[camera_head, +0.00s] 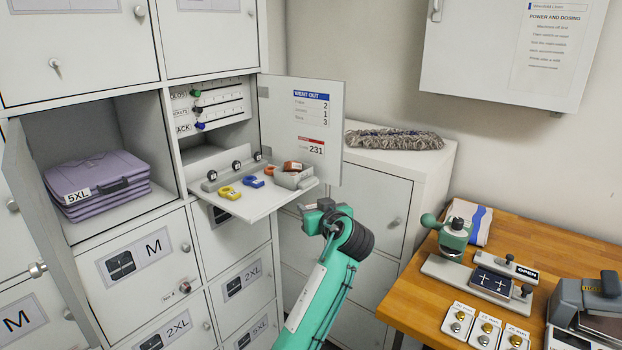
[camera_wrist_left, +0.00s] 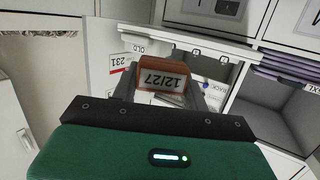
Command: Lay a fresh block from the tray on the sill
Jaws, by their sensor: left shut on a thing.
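My left gripper (camera_head: 300,181) is at the right end of the lowered white flap (camera_head: 262,203) of the open locker. In the left wrist view it is shut on an orange-brown block (camera_wrist_left: 160,80), with a grey finger on each side. The block's pale label reads 12/27, upside down in that view. In the head view a brown block top (camera_head: 292,166) shows beside a grey box-like shape; whether that shape is tray or fingers I cannot tell. A ledge with several dark knobs (camera_head: 236,166) runs behind the flap; a small OLD label (camera_wrist_left: 140,48) shows in the wrist view.
An open locker door (camera_head: 312,125) stands upright just behind my gripper. A wooden table (camera_head: 395,296) with equipment stands at right.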

